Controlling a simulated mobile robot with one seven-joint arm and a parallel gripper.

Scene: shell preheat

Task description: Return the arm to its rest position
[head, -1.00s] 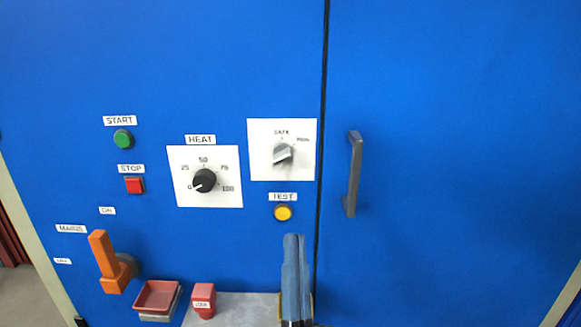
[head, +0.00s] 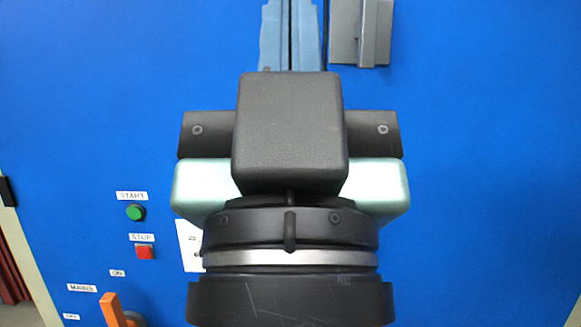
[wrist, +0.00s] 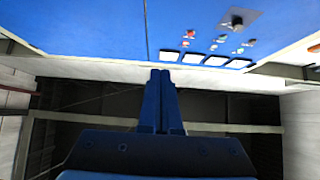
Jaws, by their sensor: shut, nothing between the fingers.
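My gripper (head: 291,38) points upward in front of the blue cabinet in the head view, with its blue fingers side by side at the top edge. My wrist and dark gripper body fill the middle of that view. In the wrist view my gripper (wrist: 161,78) also shows its two blue fingers together, with nothing between them. It is empty. The heat dial, the test button and the door handle do not show in the head view; my arm covers much of the panel.
The blue cabinet front (head: 490,150) stands behind my arm. A grey fitting (head: 362,32) is close right of my fingers. The green START button (head: 135,212), red STOP button (head: 145,252) and orange mains handle (head: 112,308) are at lower left. The right side looks clear.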

